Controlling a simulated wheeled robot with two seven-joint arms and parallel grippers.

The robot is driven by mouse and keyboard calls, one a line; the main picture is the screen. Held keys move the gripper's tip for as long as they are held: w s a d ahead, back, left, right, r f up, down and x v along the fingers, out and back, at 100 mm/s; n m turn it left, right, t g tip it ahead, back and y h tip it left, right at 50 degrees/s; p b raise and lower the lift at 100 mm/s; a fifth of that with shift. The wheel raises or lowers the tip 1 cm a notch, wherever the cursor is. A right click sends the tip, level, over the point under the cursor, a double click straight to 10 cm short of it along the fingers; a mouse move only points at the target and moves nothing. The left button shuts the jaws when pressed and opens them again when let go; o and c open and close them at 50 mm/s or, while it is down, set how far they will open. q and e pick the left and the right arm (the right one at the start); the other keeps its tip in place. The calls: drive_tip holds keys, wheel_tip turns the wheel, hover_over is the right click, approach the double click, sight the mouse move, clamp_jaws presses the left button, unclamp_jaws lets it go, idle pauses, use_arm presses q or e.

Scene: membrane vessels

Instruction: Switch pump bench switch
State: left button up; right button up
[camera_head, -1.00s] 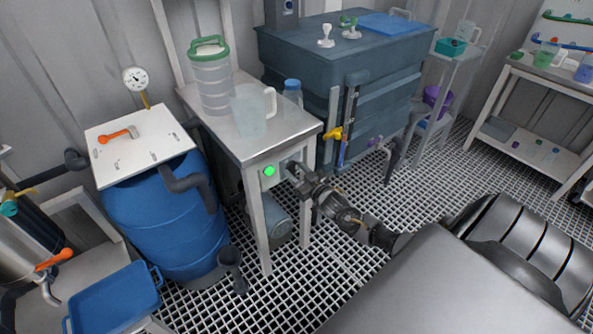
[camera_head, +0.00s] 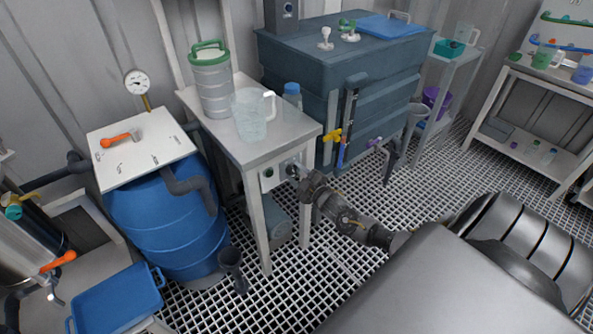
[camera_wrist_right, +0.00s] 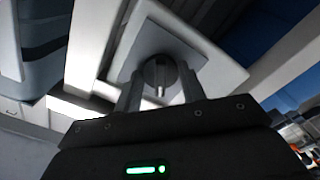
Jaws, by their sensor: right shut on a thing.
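The pump bench (camera_head: 251,152) is a white-legged table with a steel top. A pale switch box (camera_head: 266,184) is on its front, with a small round lamp (camera_head: 267,172) that is dark now. My right gripper (camera_head: 294,170) reaches the right part of this box from the front right. In the right wrist view, a dark round switch knob (camera_wrist_right: 158,72) with a light stripe sits on a grey square plate (camera_wrist_right: 181,44). The right fingers stand on both sides of the knob, shut on it. In the head view the gripper hides the knob. My left gripper is not in view.
A lidded container (camera_head: 211,85), a clear jug (camera_head: 250,118) and a blue-capped bottle (camera_head: 292,95) stand on the bench. A blue barrel (camera_head: 160,225) is to its left, and a dark tank (camera_head: 335,65) behind it. Grating floor (camera_head: 330,265) is open in front.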

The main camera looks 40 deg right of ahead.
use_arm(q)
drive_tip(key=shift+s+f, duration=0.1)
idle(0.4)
use_arm(e)
drive_tip(key=o, duration=1)
drive_tip(key=shift+c, duration=0.2)
drive_tip(key=shift+s, duration=0.5)
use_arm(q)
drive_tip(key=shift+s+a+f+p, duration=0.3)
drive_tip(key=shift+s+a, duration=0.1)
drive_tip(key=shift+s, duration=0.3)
use_arm(e)
drive_tip(key=s, duration=0.9)
drive_tip(key=shift+s, duration=0.4)
drive_tip(key=shift+a, duration=0.15)
